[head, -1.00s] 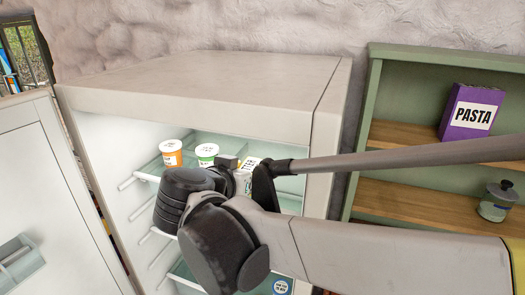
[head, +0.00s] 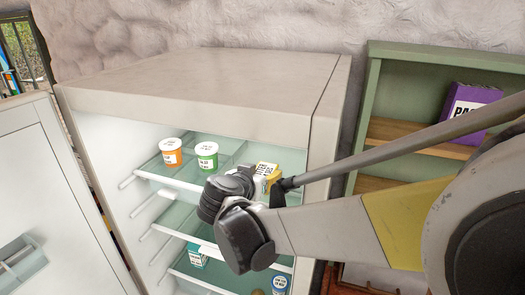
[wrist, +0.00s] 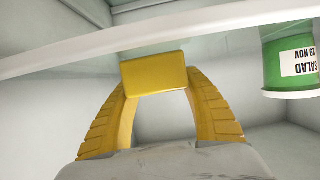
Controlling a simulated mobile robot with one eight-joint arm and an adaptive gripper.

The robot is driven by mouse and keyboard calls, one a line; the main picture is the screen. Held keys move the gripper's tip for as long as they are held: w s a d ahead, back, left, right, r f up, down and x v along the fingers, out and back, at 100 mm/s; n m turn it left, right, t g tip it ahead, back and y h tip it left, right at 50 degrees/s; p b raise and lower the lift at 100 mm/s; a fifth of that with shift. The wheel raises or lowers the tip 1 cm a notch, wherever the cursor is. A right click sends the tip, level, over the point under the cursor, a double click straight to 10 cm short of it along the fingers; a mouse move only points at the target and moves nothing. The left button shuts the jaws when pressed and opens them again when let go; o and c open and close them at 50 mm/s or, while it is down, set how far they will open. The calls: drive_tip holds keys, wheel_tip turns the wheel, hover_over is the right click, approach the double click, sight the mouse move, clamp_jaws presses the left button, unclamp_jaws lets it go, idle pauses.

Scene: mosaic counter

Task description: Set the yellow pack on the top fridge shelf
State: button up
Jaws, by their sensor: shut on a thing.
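The yellow pack (head: 267,171), with a white printed label, is at the right side of the open fridge, near top-shelf height. My gripper (head: 262,181) is shut on it. In the wrist view the pack (wrist: 154,74) sits between the tips of my two yellow fingers. The glass top fridge shelf (head: 182,178) has a white front edge, which also crosses the wrist view (wrist: 60,54). My arm hides part of the shelf's right side. I cannot tell whether the pack touches the shelf.
An orange tub (head: 171,151) and a green salad tub (head: 207,155) stand on the top shelf, left of the pack. Lower shelves hold a teal carton (head: 197,256) and a blue-lidded tub (head: 280,285). The open fridge door (head: 50,190) is at left.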

drive_tip(key=shift+s, duration=0.15)
drive_tip(key=o, duration=1.3)
drive_tip(key=shift+f, duration=0.1)
drive_tip(key=shift+r, duration=0.2)
drive_tip(key=b+v, duration=0.1)
drive_tip(key=v, duration=1.1)
